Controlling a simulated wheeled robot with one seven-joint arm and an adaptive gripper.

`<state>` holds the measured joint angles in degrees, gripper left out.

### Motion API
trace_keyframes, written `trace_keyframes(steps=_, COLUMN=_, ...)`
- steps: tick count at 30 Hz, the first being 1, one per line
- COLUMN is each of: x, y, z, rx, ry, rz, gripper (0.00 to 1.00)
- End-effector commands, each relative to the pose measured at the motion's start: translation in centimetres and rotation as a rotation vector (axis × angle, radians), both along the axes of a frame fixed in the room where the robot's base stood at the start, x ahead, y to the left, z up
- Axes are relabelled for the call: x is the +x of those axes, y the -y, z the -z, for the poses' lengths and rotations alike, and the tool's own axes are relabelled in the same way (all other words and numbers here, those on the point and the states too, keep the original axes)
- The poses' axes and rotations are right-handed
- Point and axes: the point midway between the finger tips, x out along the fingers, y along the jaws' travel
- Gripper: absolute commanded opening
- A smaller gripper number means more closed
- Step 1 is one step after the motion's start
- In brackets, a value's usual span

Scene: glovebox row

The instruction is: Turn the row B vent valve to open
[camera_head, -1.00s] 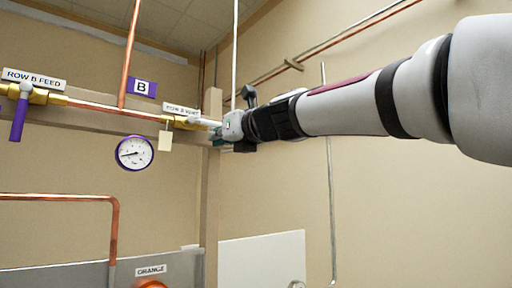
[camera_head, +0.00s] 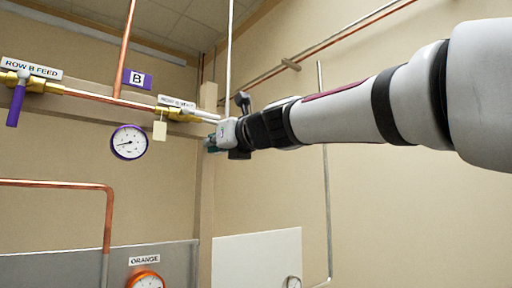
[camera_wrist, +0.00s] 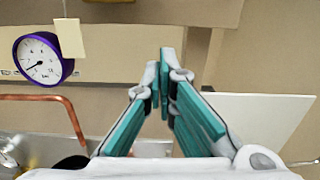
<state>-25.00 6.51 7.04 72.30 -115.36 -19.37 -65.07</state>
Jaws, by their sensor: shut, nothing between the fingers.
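The row B vent valve (camera_head: 178,115) is a brass body on the copper pipe in the head view, under a small white label. A pale lever-like piece (camera_head: 204,115) runs right from it, roughly along the pipe line, and its far end meets the outline of my gripper. I cannot tell whether they touch. My gripper (camera_head: 209,143) is just right of and below the valve, its teal fingers pointing left and away. In the wrist view my gripper (camera_wrist: 166,85) is shut and empty, with wall behind the fingertips. The valve itself is not clearly visible there.
The row B feed valve (camera_head: 32,85) has a purple handle hanging down at far left. A blank tag (camera_head: 159,131) and a purple-rimmed gauge (camera_head: 128,142) hang below the pipe. A white panel (camera_head: 257,260) and orange gauge (camera_head: 145,280) are lower down.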

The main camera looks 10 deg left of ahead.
Motion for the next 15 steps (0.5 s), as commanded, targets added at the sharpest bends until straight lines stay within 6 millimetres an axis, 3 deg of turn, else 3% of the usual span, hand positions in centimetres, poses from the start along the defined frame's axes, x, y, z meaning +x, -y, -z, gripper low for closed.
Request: trace_keyframes(steps=15, x=-5.5, y=6.6, z=0.4, rx=0.0, ry=0.001, rz=0.002, gripper=0.0)
